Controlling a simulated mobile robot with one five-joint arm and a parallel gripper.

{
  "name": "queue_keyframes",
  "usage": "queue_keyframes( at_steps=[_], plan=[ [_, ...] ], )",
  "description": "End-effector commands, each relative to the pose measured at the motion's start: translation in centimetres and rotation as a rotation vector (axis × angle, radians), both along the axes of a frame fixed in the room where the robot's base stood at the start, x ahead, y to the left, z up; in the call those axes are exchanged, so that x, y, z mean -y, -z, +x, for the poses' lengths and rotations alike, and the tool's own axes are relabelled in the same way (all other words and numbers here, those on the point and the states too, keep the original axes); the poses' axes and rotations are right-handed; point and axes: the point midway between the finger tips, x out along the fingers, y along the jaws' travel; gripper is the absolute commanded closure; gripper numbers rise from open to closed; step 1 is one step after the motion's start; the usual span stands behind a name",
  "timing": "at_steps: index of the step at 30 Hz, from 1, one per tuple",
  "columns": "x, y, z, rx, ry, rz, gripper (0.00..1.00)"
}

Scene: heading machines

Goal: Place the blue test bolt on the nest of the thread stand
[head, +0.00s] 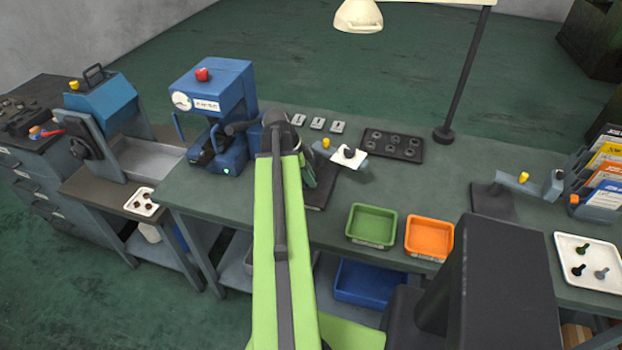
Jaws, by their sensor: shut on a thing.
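My gripper (306,168) is at the far end of my green arm, above the dark base plate of the left bench stand. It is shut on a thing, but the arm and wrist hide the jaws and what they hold. I cannot make out a clearly blue bolt there. The left stand (348,155) has a yellow knob, a white plate and a dark round knob. A similar stand (524,184) with a yellow knob and dark base is at the right. I cannot tell which is the thread stand; the nest is not clear in either.
A white tray (560,245) at the right holds a green, a black and a blue-grey bolt. Green (372,207) and orange (430,219) bins stand at the bench front. A blue press (237,85) is left of my wrist. A dark holed block (412,137) and lamp post (464,75) stand behind.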

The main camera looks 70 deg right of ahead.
Motion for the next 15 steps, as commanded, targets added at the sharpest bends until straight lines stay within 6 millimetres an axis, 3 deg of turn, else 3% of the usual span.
queue_keyframes(
  at_steps=[5, 6, 10, 15],
  plan=[
    [-0.01, 0.42, 0.02, 0.000, 0.000, 0.000, 1.00],
    [-0.01, 0.22, 0.01, 0.000, 0.000, 0.000, 0.72],
    [-0.01, 0.20, 0.03, 0.000, 0.000, 0.000, 0.56],
    [-0.02, 0.20, 0.04, 0.000, -0.001, 0.000, 0.56]
  ],
)
